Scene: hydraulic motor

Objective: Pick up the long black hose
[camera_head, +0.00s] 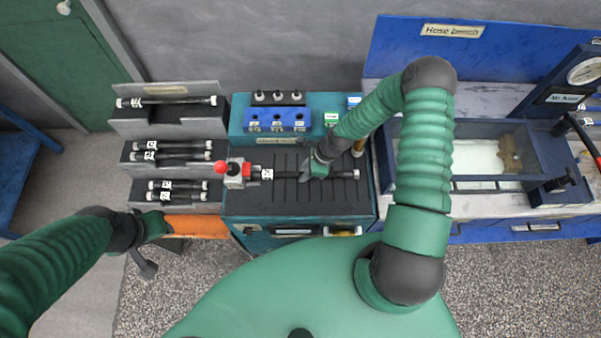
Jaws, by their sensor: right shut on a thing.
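A long black hose (285,174) with pale end fittings lies level across the ribbed dark bench top, reaching from a white-and-red fitting on the left to a bare end on the right. My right gripper (313,171) is shut around the hose, right of its middle, and hides a short stretch. I cannot tell whether the hose touches the bench top. Another long black hose (172,101) lies in the top rack tray. My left gripper (158,227) is low at the left, in front of the racks, apart from any hose; its fingers are too dark to read.
Racks (128,127) at the left hold several shorter black hoses. The white-and-red fitting (234,173) stands at the bench's left edge. A blue block (277,119) is behind the hose. A glass-walled tank (470,158) is on the right bench.

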